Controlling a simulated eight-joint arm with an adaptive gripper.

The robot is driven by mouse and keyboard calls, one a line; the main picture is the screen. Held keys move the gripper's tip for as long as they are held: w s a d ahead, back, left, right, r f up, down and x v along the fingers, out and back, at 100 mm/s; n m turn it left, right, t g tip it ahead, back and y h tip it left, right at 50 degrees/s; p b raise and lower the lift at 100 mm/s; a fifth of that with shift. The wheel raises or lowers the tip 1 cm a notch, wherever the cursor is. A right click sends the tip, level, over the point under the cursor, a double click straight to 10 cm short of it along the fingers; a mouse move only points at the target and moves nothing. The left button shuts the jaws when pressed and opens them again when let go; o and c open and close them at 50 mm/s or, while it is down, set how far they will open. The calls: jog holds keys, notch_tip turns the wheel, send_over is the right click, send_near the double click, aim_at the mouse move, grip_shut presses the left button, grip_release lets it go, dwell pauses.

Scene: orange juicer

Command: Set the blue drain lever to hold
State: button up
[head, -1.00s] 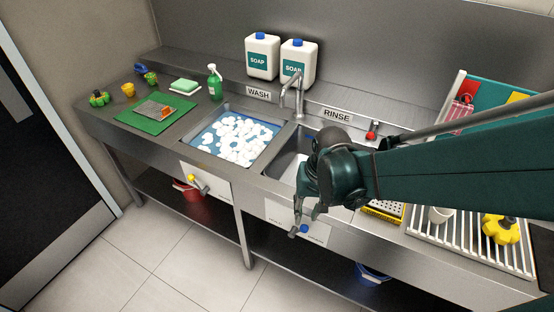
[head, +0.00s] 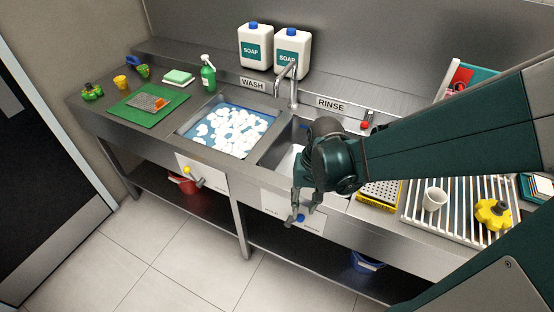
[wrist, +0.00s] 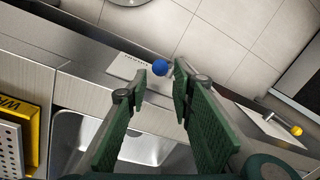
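The blue drain lever is on the front of the sink counter under the rinse basin. Its blue knob (head: 301,218) sits on a short grey arm in front of a white label plate (head: 271,203). My gripper (head: 306,207) is just above the knob, fingers pointing down. In the wrist view the blue knob (wrist: 160,68) shows in the gap between the tips of my open gripper (wrist: 159,82), slightly beyond them. The fingers do not appear closed on it; contact cannot be told. Part of the plate's lettering is hidden or too small to read.
A yellow-knobbed lever (head: 188,171) is on the wash side, left. The rinse basin (head: 283,150) lies behind my gripper. A yellow-edged perforated tray (head: 378,194) and a rack (head: 454,235) with a white cup (head: 434,199) are right. Floor in front is clear.

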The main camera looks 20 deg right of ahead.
aim_at(301, 216)
jog(key=shift+w+a+f+b, duration=0.15)
jog(key=shift+f+b, duration=0.45)
jog(key=shift+f, duration=1.3)
jog(key=shift+a+f+b, duration=0.2)
jog(key=shift+f+b, duration=0.4)
jog(key=shift+f, duration=1.25)
grip_shut()
